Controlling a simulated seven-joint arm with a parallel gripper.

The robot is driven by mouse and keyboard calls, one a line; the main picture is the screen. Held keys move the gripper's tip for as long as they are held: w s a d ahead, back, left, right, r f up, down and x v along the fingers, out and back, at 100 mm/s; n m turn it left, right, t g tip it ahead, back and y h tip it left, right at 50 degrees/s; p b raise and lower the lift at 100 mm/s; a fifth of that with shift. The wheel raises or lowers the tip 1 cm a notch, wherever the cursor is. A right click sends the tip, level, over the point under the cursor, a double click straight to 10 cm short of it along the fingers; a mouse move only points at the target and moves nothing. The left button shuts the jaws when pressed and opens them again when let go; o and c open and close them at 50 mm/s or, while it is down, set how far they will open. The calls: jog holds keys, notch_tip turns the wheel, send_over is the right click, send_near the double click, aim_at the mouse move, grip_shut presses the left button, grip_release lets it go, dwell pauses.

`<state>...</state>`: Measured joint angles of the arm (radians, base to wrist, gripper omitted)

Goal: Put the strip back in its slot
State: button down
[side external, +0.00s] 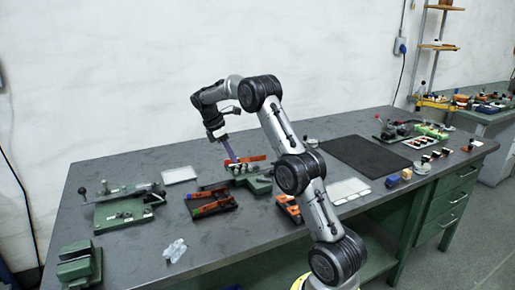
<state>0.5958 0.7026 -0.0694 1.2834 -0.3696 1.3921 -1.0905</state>
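My gripper (222,139) hangs above the middle of the bench in the side external view, pointing down. A thin bluish-purple strip-like piece (231,151) runs from the gripper down toward a small green fixture (260,184). The fingers are too small to see whether they are closed on it. An orange-red piece (256,158) lies across the top of the fixture, close to the lower end of the bluish piece. A dark rack with red and green strips (211,203) lies left of the fixture. I cannot tell which slot is empty.
A green clamp device (120,208) and a green block (78,264) stand at the left. Crumpled clear film (175,250) lies at the front. An orange holder (289,208) sits near my arm. A black mat (364,156) and small parts fill the right side.

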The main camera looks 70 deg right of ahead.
jog(key=n, duration=0.2)
send_over(202, 204)
jog(key=w, duration=0.1)
notch_tip(202, 204, down, 5)
jog(key=shift+t+h, duration=0.3)
jog(key=shift+w+a+f, duration=0.1)
jog(key=shift+a+f, duration=0.1)
jog(key=shift+f, duration=0.9)
jog(key=shift+a+f, duration=0.2)
jog(key=shift+f, duration=0.85)
jog(key=shift+f, duration=1.4)
jog(key=c, duration=1.4)
grip_release()
jog(key=shift+r, duration=0.15)
jog(key=shift+r, duration=1.35)
